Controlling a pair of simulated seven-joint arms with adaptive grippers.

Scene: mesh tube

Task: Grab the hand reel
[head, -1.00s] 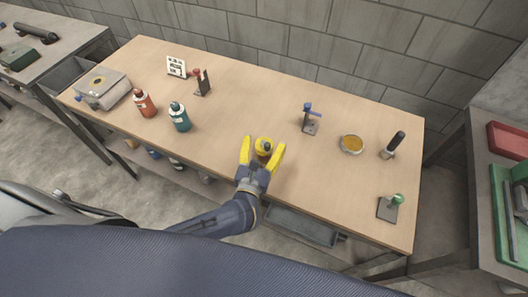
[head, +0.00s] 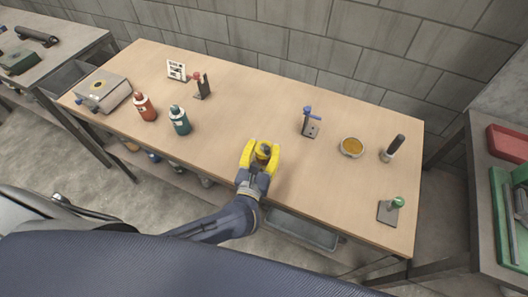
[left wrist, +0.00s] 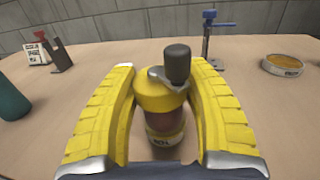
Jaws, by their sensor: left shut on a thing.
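The hand reel (left wrist: 163,110) stands upright between the yellow fingers of my left gripper in the left wrist view. In the head view the reel (head: 264,152) is near the front middle of the wooden table. My left gripper (head: 261,150) is shut on it, with one finger on each side; it fills the left wrist view too (left wrist: 165,100). The reel's sides are partly hidden by the fingers. My right gripper is not in view.
The wooden table (head: 230,120) also holds a red bottle (head: 144,107), a teal bottle (head: 179,121), a blue-topped stand (head: 309,123), a round orange dish (head: 352,147), a dark-handled tool (head: 393,148) and a green-knobbed stand (head: 391,209). The table around the reel is clear.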

